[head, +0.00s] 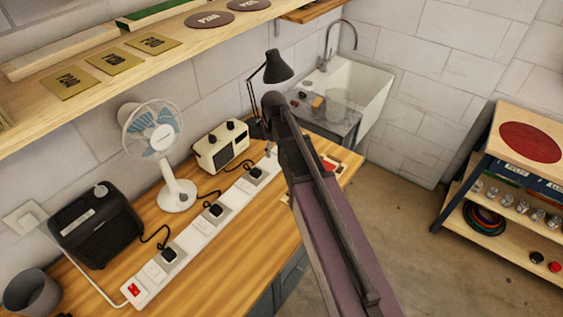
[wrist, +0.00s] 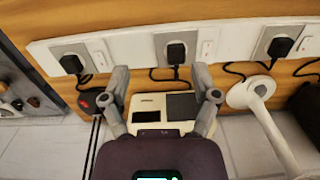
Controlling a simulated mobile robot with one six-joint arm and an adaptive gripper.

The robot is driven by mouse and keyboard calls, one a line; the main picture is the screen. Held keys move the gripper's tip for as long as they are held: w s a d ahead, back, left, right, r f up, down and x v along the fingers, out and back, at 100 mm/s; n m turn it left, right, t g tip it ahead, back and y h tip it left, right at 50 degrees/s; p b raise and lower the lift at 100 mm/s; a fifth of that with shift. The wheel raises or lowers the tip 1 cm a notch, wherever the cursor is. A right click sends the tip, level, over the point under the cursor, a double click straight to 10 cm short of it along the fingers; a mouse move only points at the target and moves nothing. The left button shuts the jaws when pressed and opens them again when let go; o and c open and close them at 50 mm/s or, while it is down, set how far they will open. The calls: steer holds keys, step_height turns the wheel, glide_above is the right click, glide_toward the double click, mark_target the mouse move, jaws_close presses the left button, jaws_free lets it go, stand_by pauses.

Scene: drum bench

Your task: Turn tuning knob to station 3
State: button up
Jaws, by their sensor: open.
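A cream radio (head: 222,146) with two dark knobs on its top stands on the wooden bench against the tiled wall. In the wrist view the radio (wrist: 148,112) shows between and beyond my gripper's fingers, with a dark panel on its face. Its knobs and any station marks cannot be made out there. My gripper (wrist: 160,72) is open, with one finger on each side of the radio in the picture. No object shows in its grasp, and contact with the radio cannot be judged. In the head view my arm hides the gripper.
A white fan (head: 178,192) stands left of the radio, and a black lamp (head: 278,68) stands to its right. A long power strip (head: 195,238) with plugs and cords runs along the bench front. A wooden shelf (head: 120,88) hangs above.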

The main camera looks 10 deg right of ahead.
steer(key=shift+m, duration=0.9)
steer(key=shift+s+d+f+b, duration=0.2)
steer(key=shift+s+d+f, duration=0.1)
steer(key=shift+s, duration=0.35)
steer(key=shift+s+d+f+b, duration=0.2)
steer(key=shift+s+d, duration=0.1)
steer(key=shift+s, duration=0.3)
steer(key=shift+s+d+f+b, duration=0.15)
steer(key=shift+s+d+f, duration=0.15)
steer(key=shift+s, duration=0.35)
steer(key=s+d+f+m+b, duration=0.2)
steer(key=s+m, duration=0.1)
steer(key=s, duration=0.3)
steer(key=s+d+f+m+b, duration=0.2)
steer(key=s+f+m+b, duration=0.1)
steer(key=s, duration=0.4)
steer(key=shift+s+d, duration=0.25)
steer(key=shift+d, duration=0.15)
steer(key=shift+f, duration=0.1)
